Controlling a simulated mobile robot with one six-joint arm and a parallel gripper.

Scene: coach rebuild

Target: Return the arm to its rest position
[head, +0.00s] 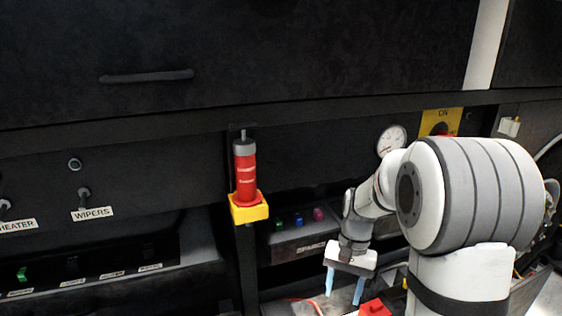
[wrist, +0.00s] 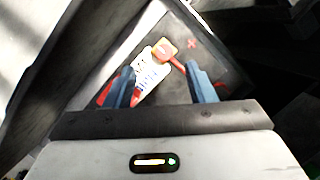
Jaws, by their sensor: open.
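My gripper (head: 344,285) hangs down at the lower right of the head view, with its two blue fingers apart and nothing between them. In the wrist view my gripper (wrist: 165,85) also shows open. Beyond the fingers lies a white label or tag with print (wrist: 150,78), and a red and orange piece (wrist: 166,51) beside it. I cannot tell whether the fingers touch either one. My white arm stands at the right of the head view.
A red cylinder (head: 245,172) sits upright in a yellow holder (head: 249,208) on a dark post. A WIPERS switch (head: 84,197), a gauge (head: 391,141) and a yellow ON plate (head: 440,121) are on the dark panel. A red block (head: 375,308) lies near the gripper.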

